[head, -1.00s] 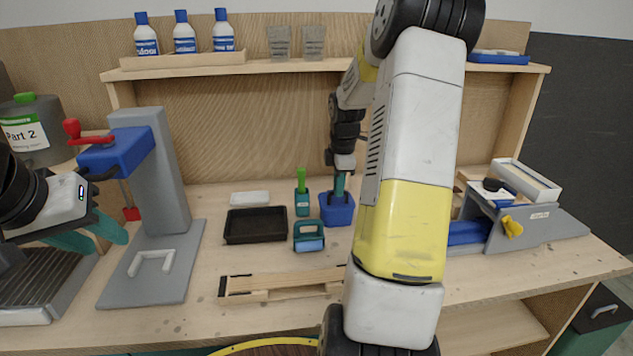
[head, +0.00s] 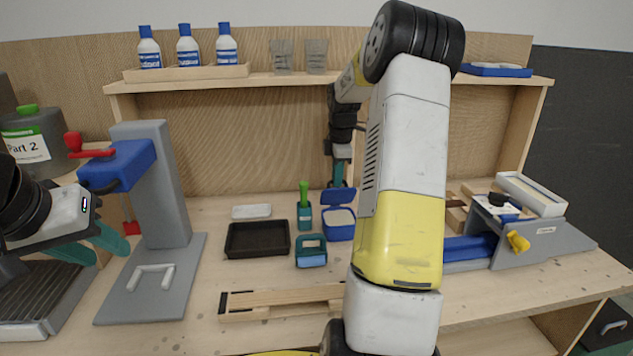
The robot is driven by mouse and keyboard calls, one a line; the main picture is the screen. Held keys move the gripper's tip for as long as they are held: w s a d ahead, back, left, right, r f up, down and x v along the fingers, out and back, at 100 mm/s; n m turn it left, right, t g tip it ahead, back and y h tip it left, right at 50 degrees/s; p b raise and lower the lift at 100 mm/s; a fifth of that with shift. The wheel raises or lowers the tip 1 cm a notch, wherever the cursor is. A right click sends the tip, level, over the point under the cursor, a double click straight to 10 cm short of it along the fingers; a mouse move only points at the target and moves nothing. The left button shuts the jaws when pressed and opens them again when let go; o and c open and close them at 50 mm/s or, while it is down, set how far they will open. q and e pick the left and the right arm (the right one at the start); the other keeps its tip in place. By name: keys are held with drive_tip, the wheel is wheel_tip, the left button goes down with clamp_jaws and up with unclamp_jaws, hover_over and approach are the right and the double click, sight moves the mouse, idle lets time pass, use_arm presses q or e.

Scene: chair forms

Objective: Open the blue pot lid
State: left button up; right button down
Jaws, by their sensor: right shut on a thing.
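The blue pot (head: 340,232) stands on the bench near the middle, and its pale inside shows. Its blue lid (head: 337,196) is tilted up at the back edge of the pot. My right gripper (head: 338,180) points down with its teal fingers shut at the lid's top edge. Most of the grip is too small to see clearly. My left gripper (head: 108,245) is at the far left, its teal fingers apart and empty, near the grey press stand and far from the pot.
A teal-handled block (head: 311,252), a green-handled brush (head: 305,212) and a black tray (head: 257,239) sit left of the pot. A wooden frame (head: 275,301) lies in front. The grey press stand (head: 160,195) rises at left. A shelf (head: 260,80) runs across the back.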

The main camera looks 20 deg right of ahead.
drive_tip(key=w+d+f+g, duration=0.1)
drive_tip(key=w+f, duration=0.3)
drive_tip(key=w, duration=0.5)
drive_tip(key=shift+w+d, duration=0.15)
drive_tip(key=shift+d, duration=0.5)
drive_tip(key=shift+w+f+g, duration=0.1)
drive_tip(key=shift+g, duration=0.2)
drive_tip(key=shift+w, duration=0.1)
drive_tip(key=c, duration=1.5)
unclamp_jaws()
drive_tip(key=shift+w, duration=0.2)
drive_tip(key=shift+s+r, duration=0.1)
drive_tip(key=shift+r, duration=0.2)
